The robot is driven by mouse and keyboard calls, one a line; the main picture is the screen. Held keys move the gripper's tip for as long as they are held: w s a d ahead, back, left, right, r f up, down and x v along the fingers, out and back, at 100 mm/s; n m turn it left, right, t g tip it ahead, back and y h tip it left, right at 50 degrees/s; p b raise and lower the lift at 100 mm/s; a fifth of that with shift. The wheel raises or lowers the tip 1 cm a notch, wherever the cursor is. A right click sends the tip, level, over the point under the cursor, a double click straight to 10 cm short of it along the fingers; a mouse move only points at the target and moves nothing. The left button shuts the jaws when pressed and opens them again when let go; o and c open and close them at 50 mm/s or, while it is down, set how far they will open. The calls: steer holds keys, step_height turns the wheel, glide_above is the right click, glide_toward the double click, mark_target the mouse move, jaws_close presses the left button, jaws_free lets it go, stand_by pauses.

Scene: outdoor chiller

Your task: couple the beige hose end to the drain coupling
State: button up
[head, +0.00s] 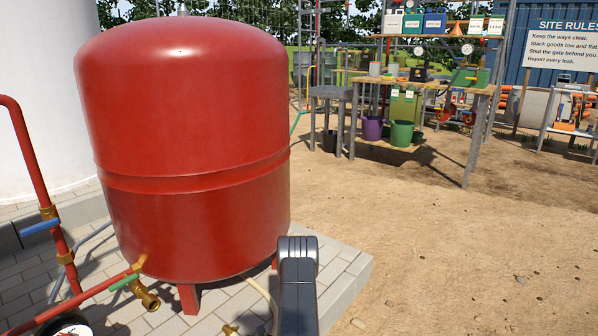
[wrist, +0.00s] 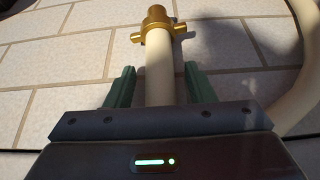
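The beige hose (wrist: 160,75) ends in a brass fitting with two side lugs (wrist: 156,28), over pale paving in the wrist view. My gripper (wrist: 161,80) is open, its green fingers on either side of the hose, with a gap on each side. In the head view, part of the beige hose (head: 262,290) and a brass piece (head: 230,329), likely its end, show low beside my arm; my fingers are out of sight there. The brass drain coupling (head: 148,297) points down and right from the red pipe near the tank's foot, beside a green valve handle (head: 123,283).
The big red tank (head: 185,150) stands on short legs on a paved slab (head: 345,285). A red pipe with a blue handle (head: 40,227) and a gauge (head: 68,328) are at left. Open sandy ground lies right; a workbench (head: 440,90) stands further back.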

jaws_close()
steer(key=shift+r+p, duration=1.55)
steer(key=shift+r, duration=2.05)
